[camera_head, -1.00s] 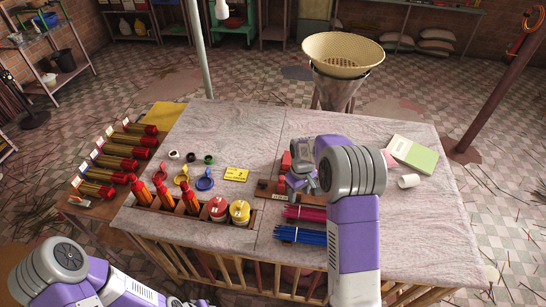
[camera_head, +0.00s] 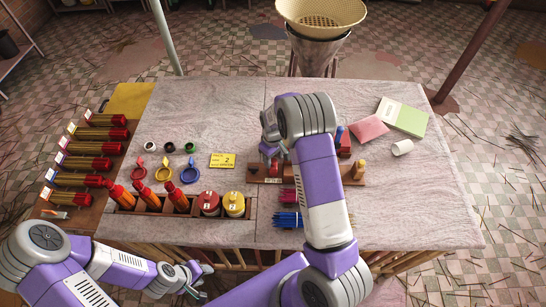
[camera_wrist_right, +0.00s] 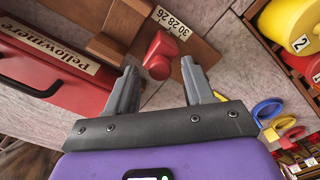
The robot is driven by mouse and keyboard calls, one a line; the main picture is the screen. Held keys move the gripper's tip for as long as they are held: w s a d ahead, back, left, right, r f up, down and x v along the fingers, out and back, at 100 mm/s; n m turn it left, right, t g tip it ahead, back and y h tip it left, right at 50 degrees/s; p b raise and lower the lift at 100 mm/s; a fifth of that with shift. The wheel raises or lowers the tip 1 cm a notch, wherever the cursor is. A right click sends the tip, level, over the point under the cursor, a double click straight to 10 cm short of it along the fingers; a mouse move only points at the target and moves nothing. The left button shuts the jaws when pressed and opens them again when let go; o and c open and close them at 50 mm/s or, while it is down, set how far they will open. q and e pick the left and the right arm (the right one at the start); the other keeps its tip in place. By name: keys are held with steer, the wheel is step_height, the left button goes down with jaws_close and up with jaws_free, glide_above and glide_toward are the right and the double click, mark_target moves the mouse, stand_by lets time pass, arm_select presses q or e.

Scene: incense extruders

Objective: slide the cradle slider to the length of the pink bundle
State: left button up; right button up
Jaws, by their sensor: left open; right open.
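The wooden cradle (camera_head: 353,178) lies across the table, with a number scale (camera_wrist_right: 172,22) showing in the right wrist view. The red slider knob (camera_wrist_right: 158,55) stands by that scale. My right gripper (camera_wrist_right: 160,88) is open, with the knob just ahead of and between its fingertips, not gripped. In the head view my right gripper (camera_head: 273,160) is over the cradle's left part, partly hidden by its own wrist. The pink bundle (camera_head: 287,196) lies in front of the cradle, mostly hidden by my right arm. My left gripper (camera_head: 196,276) is open and empty beyond the table's front edge.
A blue bundle (camera_head: 287,219) lies nearer the front edge. Red and yellow jars (camera_head: 233,205) and red-tipped bottles stand in a wooden rack at left. A red box labelled Pellowmere (camera_wrist_right: 45,75) is close beside the gripper.

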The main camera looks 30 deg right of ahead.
steer(key=shift+s+f, duration=0.1)
steer(key=shift+c, duration=0.4)
jaws_close()
